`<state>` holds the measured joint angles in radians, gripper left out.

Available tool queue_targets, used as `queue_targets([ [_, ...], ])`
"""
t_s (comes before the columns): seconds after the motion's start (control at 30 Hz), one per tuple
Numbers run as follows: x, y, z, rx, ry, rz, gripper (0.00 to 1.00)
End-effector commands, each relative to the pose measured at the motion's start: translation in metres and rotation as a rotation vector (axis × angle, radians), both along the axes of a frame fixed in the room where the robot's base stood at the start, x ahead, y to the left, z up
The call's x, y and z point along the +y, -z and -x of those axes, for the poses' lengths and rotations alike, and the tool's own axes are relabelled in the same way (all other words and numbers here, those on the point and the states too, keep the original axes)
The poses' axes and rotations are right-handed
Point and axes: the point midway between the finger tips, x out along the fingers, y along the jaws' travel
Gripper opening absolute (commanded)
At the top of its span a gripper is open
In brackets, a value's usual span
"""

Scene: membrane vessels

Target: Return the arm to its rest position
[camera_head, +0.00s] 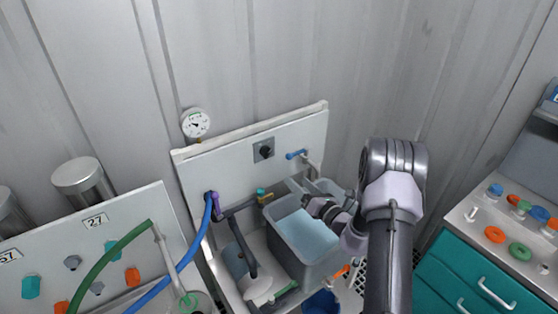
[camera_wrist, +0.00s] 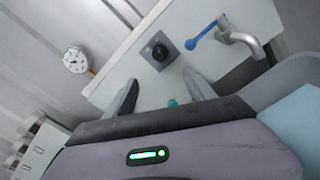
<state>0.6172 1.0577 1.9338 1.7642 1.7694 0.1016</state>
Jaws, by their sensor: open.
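My arm (camera_head: 388,225) rises at the right of the head view, bends at its elbow, and reaches down and left over the grey water basin (camera_head: 305,240). My gripper (camera_head: 297,190) is above the basin's back edge, pointing at the white panel (camera_head: 230,165). In the wrist view my gripper (camera_wrist: 162,92) has its two fingers spread apart with nothing between them. Beyond the fingers are a black knob (camera_wrist: 158,52) on a grey plate and a blue-handled tap (camera_wrist: 207,37). The fingers seem apart from both.
A pressure gauge (camera_head: 196,123) tops the panel's left side. A blue hose (camera_head: 196,245) and a green hose (camera_head: 105,255) hang at left. A teal cabinet (camera_head: 470,275) with coloured rings stands at right.

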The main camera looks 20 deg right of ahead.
Motion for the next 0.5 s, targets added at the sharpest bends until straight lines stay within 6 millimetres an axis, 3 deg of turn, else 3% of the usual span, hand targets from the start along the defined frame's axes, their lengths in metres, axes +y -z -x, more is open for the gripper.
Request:
queue_targets([
  [0.07,0.001,-0.001,0.0,-0.001,-0.004,0.003,0.63],
  [0.17,0.027,-0.023,-0.003,-0.015,-0.091,0.057,0.63],
  [0.27,0.098,-0.074,0.005,-0.053,-0.328,0.219,0.63],
  [0.3,0.134,-0.096,0.018,-0.074,-0.45,0.314,0.63],
  [0.37,0.185,-0.123,0.047,-0.11,-0.637,0.478,0.63],
  [0.4,0.217,-0.137,0.074,-0.138,-0.762,0.605,0.63],
  [0.47,0.257,-0.151,0.123,-0.191,-0.954,0.829,0.63],
  [0.5,0.277,-0.155,0.16,-0.233,-1.079,1.002,0.63],
])
